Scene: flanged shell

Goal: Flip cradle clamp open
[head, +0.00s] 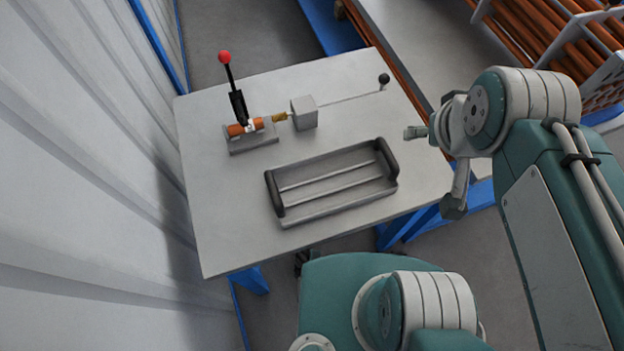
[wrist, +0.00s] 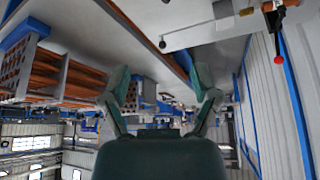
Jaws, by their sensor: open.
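The cradle clamp has a black lever (head: 237,106) topped by a red ball (head: 225,57). The lever stands nearly upright, leaning slightly left. Its grey base (head: 252,144) is at the table's back left. A copper-coloured tube (head: 236,130) lies in the cradle under the lever.
A grey block (head: 304,113) carries a thin rod ending in a black knob (head: 384,79); a brass piece (head: 279,117) sits between block and tube. A tray with dark handles (head: 283,221) lies at the table's front. A corrugated wall (head: 80,160) is left; racked copper pipes (head: 540,50) are back right.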

